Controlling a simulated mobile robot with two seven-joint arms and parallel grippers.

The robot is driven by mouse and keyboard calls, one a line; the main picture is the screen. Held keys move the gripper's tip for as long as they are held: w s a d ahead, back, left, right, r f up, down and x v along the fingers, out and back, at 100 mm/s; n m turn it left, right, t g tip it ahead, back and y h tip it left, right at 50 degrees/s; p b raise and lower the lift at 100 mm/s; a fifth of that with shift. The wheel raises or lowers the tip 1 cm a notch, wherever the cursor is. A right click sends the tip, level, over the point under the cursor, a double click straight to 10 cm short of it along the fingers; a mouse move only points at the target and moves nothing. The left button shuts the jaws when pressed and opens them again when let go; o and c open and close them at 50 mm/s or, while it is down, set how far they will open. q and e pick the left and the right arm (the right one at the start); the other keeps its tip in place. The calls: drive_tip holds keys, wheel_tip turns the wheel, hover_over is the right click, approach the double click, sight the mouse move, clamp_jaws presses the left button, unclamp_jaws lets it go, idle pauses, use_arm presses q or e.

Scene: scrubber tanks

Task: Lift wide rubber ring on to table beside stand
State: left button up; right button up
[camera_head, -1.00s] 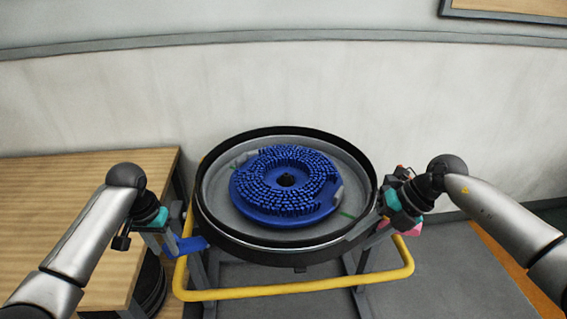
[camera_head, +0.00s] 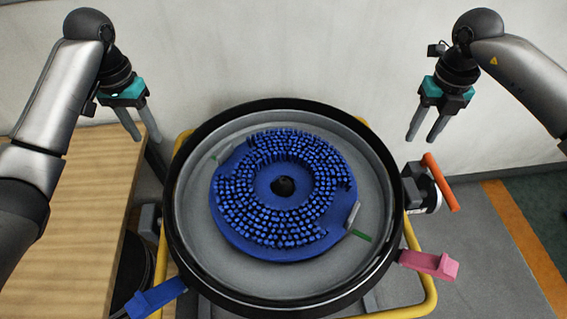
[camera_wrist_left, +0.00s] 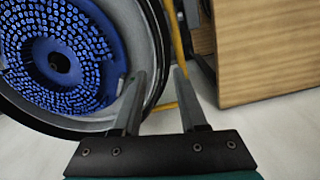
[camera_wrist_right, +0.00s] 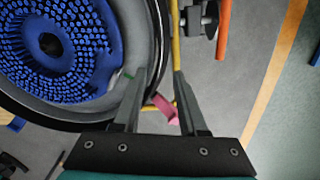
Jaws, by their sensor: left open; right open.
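A wide black ring (camera_head: 385,190) forms the dark rim around a grey round basin. A blue brush disc (camera_head: 325,235) lies in the basin. The yellow-railed stand (camera_head: 428,285) is under it. I cannot tell whether the black rim is a separate rubber ring. My left gripper (camera_head: 145,138) is open and empty, raised at the upper left beyond the basin's edge. My right gripper (camera_head: 421,139) is open and empty, raised at the upper right. The rim also shows past the fingers in the left wrist view (camera_wrist_left: 159,50) and the right wrist view (camera_wrist_right: 160,50).
A wooden table (camera_head: 75,215) stands to the left; its visible top is bare. A black round item (camera_head: 128,275) is low beside it, partly hidden. A blue lever (camera_head: 155,298), a pink lever (camera_head: 430,263) and an orange handle (camera_head: 440,182) stick out around the basin.

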sight(168, 173)
use_arm(q)
drive_tip(key=shift+s+r, duration=0.1)
drive_tip(key=shift+s, duration=0.1)
use_arm(e)
drive_tip(key=shift+s, duration=0.2)
use_arm(q)
wheel_tip(168, 173, down, 15)
drive_tip(key=shift+w+f, duration=0.1)
drive_tip(key=shift+f, duration=0.1)
use_arm(e)
wheel_tip(168, 173, down, 15)
drive_tip(key=shift+w+f, duration=0.1)
use_arm(q)
clamp_jaws()
use_arm(e)
clamp_jaws()
use_arm(q)
drive_tip(key=shift+w+r, duration=0.1)
drive_tip(key=shift+r, duration=0.05)
use_arm(e)
drive_tip(key=shift+w, duration=0.1)
idle(0.7)
